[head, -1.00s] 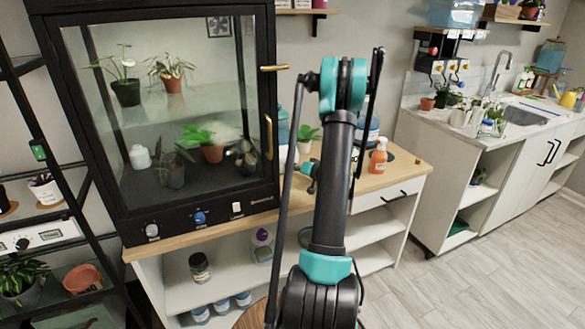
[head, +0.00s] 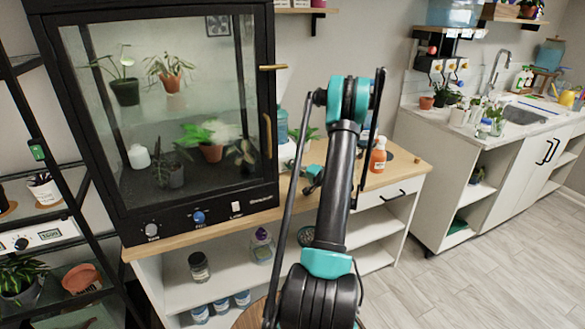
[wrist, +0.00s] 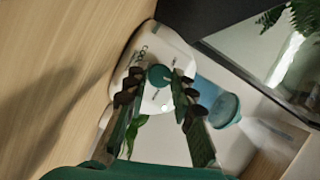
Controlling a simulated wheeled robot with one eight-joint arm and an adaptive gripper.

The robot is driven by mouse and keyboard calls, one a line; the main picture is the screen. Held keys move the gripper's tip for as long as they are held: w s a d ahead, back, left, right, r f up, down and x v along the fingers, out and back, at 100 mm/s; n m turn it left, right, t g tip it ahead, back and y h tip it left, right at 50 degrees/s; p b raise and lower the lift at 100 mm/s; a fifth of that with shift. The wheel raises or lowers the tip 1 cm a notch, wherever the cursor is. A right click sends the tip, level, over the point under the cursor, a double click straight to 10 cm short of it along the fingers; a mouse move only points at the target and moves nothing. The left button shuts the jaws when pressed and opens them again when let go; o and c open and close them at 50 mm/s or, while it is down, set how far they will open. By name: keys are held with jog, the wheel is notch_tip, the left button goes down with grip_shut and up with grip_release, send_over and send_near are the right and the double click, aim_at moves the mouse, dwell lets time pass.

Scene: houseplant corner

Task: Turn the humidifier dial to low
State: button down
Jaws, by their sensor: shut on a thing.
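The humidifier (wrist: 138,60) is a white rounded body with dark lettering at the top middle of the wrist view. Its round teal dial (wrist: 159,76) faces my wrist camera, with small markings beside it. My gripper (wrist: 158,84) has one dark-padded finger on each side of the dial and is shut on it. The fingers hide part of the humidifier's face, and I cannot read the dial's setting. In the head view my arm covers most of this spot on the wooden counter (head: 400,172).
A glass plant cabinet (head: 145,218) with several knobs stands left of my arm. An orange spray bottle (head: 378,158) stands to the right. In the wrist view, a blue translucent container (wrist: 224,108) and green leaves (wrist: 136,130) are close to my fingers.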

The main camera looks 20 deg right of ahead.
dwell(0.4)
jog(key=c, duration=1.3)
grip_release()
jog(key=shift+r, duration=0.1)
notch_tip(320, 180, up, 10)
jog(key=shift+f, duration=0.1)
